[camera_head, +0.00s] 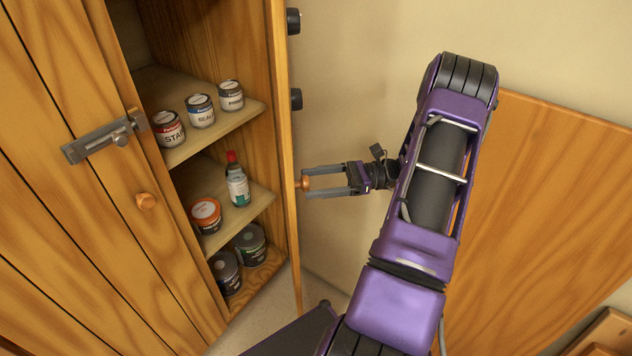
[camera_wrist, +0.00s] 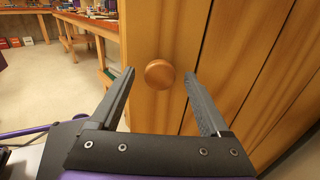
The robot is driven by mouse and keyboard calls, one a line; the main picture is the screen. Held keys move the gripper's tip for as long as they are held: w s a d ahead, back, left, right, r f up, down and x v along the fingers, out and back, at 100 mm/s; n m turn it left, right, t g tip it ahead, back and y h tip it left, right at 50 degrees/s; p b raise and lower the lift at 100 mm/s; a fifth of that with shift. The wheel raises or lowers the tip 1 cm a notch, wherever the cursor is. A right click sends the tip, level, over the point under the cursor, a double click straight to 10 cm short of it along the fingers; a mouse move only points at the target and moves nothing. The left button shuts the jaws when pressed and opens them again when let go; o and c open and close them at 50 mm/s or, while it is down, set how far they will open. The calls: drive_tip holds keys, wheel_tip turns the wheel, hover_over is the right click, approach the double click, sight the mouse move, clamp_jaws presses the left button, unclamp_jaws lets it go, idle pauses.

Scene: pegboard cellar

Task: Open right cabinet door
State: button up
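The wooden cabinet's right door (camera_head: 292,215) stands open and is seen almost edge-on in the head view, with the shelves exposed. Its round orange-brown knob (camera_head: 305,182) sticks out to the right; the wrist view shows the knob (camera_wrist: 159,73) head-on against the door planks (camera_wrist: 235,60). My gripper (camera_head: 308,181) points left at the knob. Its fingers are apart, one on each side of the knob; in the wrist view (camera_wrist: 160,84) there is a visible gap on both sides. The left door (camera_head: 95,215) is closed, with its own knob (camera_head: 146,201) and a metal latch (camera_head: 105,138).
Paint cans (camera_head: 200,111), a bottle (camera_head: 237,187) and more cans (camera_head: 206,215) stand on the shelves. Dark fittings (camera_head: 296,98) stick out beside the right door. A wooden panel (camera_head: 550,200) is behind my arm. The wrist view shows open floor (camera_wrist: 45,80) and a workbench (camera_wrist: 90,25) at left.

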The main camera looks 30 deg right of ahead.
wheel_tip(320, 180, up, 10)
drive_tip(key=shift+p, duration=0.45)
drive_tip(key=shift+c, duration=0.2)
